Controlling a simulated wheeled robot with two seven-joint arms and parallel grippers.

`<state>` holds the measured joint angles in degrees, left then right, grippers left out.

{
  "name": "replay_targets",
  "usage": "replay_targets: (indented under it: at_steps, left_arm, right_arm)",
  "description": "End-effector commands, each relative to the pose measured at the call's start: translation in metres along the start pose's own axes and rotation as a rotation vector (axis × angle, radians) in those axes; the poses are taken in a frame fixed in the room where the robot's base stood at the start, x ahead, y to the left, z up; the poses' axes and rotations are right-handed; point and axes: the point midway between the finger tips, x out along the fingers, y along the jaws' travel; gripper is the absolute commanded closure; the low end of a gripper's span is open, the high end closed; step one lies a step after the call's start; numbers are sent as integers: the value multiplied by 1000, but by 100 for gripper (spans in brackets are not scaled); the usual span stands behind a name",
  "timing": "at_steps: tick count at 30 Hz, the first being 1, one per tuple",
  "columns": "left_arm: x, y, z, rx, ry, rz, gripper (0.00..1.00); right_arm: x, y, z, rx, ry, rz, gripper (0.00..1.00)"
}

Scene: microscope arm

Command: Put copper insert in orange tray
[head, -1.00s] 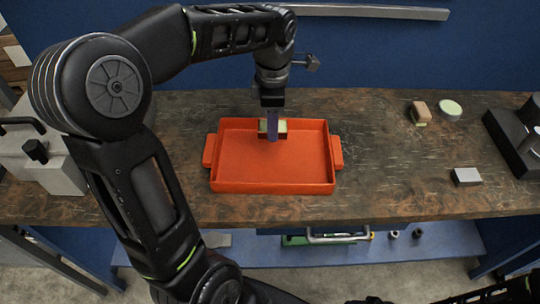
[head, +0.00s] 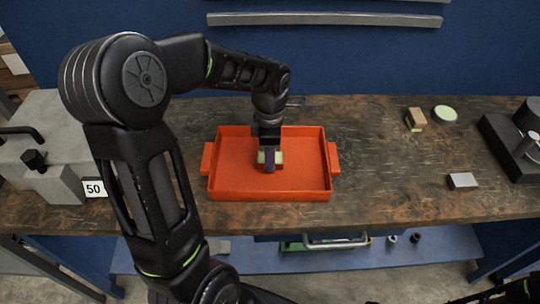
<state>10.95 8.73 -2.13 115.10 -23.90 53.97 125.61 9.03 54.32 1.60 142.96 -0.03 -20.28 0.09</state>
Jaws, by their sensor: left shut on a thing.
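The orange tray (head: 225,190) sits on the workbench in the middle of the head view, with a handle at each end. My left gripper (head: 269,162) points down over the inside of the tray. It is shut on a small block with a pale greenish face, which I take to be the copper insert (head: 278,158). The fingers hide the middle of the insert. The insert is within the tray's outline, and I cannot tell whether it touches the tray floor. My right gripper does not show.
At right on the bench are a tan block (head: 416,116), a pale green round piece (head: 445,113), a grey block (head: 462,181) and a dark stand (head: 510,145). A grey machine (head: 45,150) stands at left. The bench between tray and grey block is clear.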

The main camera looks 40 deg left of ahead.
Motion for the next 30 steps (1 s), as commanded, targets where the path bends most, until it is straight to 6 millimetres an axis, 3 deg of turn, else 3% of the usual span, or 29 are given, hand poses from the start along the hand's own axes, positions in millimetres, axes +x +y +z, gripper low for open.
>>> replay_targets:
  at_steps: [3, 15, 16, 23, 30]
  left_arm:
    - [9, 0, 0, -1, -1, 2, 100]
    - [15, 1, 0, -1, -1, 3, 100]
    - [14, 0, 0, -1, -1, 1, 57]
    - [14, 0, 0, -1, 0, 1, 38]
    - [13, 0, 0, -1, 0, 1, 38]
  right_arm:
    - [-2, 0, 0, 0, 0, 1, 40]
    - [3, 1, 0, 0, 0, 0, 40]
    - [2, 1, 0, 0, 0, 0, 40]
    - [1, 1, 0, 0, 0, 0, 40]
    - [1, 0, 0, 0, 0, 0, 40]
